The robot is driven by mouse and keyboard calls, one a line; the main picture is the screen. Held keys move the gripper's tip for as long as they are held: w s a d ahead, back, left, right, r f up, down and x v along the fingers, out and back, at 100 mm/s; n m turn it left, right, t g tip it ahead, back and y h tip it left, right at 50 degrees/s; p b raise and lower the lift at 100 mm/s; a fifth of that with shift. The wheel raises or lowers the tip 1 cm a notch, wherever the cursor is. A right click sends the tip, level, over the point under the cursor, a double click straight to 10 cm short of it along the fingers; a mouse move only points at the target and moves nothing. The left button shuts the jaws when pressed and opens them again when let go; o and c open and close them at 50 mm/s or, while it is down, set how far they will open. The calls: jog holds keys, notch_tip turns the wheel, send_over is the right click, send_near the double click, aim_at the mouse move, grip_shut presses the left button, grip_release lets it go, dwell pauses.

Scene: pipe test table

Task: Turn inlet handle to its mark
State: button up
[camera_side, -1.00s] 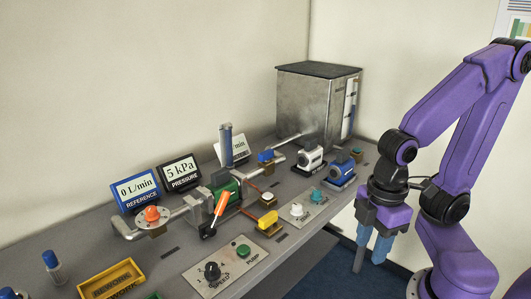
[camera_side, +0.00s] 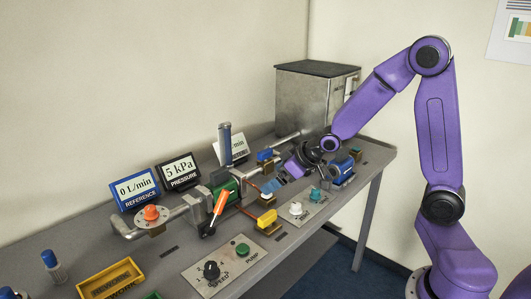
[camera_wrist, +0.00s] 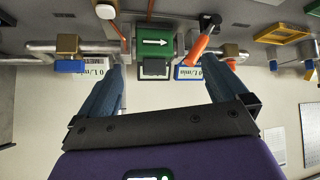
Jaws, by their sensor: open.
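No label reading "inlet" is legible. A blue handle (camera_side: 265,155) sits on a brass valve body on the pipe between the tank and the green block. The handle also shows at the left of the wrist view (camera_wrist: 69,66), outside my left finger. My gripper (camera_side: 271,187) is over the bench, just in front of that pipe. It is open and empty, its blue fingers spread in the wrist view (camera_wrist: 162,65). The green block (camera_wrist: 155,42) with a white arrow lies between and beyond the fingers. I cannot make out a mark for the handle.
An orange lever (camera_side: 220,203) stands by the green block. An orange knob (camera_side: 151,213) is further left. Display stands (camera_side: 181,172) line the back. A yellow part (camera_side: 267,218) and knob panels (camera_side: 225,264) are at the front. The steel tank (camera_side: 302,105) stands behind my wrist.

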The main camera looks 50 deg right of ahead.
jog(key=w+d+m+t+h, duration=0.15)
jog(key=w+d, duration=0.25)
jog(key=d, duration=0.4)
jog(key=m+t, duration=0.3)
send_near(267, 151)
jog(key=shift+t+h, duration=0.25)
jog(key=shift+h, duration=0.1)
jog(key=x, duration=1.1)
jog(key=shift+s+a+f, duration=0.15)
jog(key=shift+a+f, duration=0.05)
jog(key=shift+a, duration=0.05)
jog(key=c, duration=1)
